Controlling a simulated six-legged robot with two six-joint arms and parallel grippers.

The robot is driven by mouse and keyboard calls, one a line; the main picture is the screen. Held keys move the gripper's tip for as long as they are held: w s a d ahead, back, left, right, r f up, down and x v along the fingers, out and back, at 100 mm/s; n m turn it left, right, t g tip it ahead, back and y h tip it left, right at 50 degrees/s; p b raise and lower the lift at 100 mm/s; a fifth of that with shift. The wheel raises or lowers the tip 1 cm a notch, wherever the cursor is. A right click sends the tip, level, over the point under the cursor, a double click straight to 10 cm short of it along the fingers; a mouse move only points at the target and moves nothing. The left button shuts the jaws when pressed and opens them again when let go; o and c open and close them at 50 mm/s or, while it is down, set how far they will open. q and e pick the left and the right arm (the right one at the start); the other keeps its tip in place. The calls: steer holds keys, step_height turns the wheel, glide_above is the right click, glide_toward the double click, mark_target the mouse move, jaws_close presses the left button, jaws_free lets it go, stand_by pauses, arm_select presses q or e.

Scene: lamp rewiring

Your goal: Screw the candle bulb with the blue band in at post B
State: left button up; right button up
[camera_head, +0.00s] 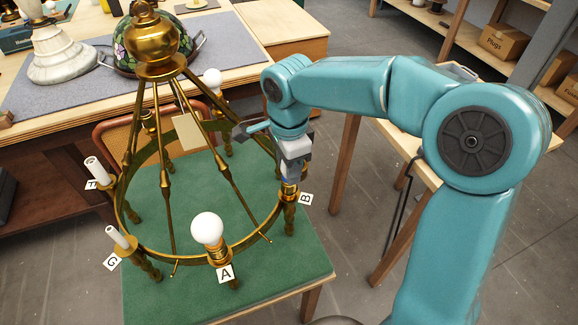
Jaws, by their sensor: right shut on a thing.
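The brass ring chandelier (181,258) stands on a green-topped table. Post B, marked by a white tag (305,199), is at its right side, with a brass socket (289,191). My right gripper (290,177) points down directly over that socket. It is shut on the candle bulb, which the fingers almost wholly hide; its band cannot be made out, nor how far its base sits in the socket. My left gripper is not in view.
A round white bulb (207,228) stands at post A. Another round bulb (212,78) is at the back. Sloping brass rods rise left of my gripper. A workbench with a grey mat (240,48) lies behind.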

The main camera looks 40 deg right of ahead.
steer(key=o, duration=1.2)
steer(key=shift+o, duration=0.2)
step_height(320, 180, up, 16)
steer(key=p, duration=0.2)
steer(key=shift+r, duration=0.2)
